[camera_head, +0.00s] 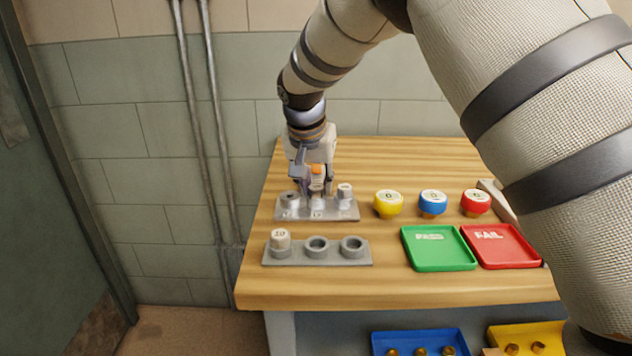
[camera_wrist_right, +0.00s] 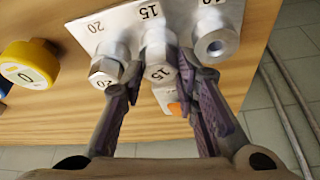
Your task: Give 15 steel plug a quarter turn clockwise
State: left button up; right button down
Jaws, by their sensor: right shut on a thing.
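A steel plate (camera_head: 287,212) lies on the wooden table, with three raised fittings in a row. My right gripper (camera_head: 316,188) comes down from above and is shut on this plug, one finger on each side; the fingers also show in the wrist view (camera_wrist_right: 160,80). Beside it, the 20 plug (camera_wrist_right: 105,70) is in its fitting. The fitting marked 10 (camera_wrist_right: 215,45) is an open socket. My left gripper is out of view.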

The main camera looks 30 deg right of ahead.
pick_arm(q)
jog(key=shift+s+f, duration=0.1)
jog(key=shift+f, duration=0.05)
pick_arm(e)
jog(key=shift+f, duration=0.35)
jog(key=shift+f+m+g, duration=0.1)
jog(key=shift+m+g, duration=0.2)
jog(key=shift+m, duration=0.2)
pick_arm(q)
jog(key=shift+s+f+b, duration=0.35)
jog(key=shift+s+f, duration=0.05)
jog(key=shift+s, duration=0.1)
pick_arm(e)
jog(key=shift+m+g+h, duration=0.3)
jog(key=shift+m, duration=0.7)
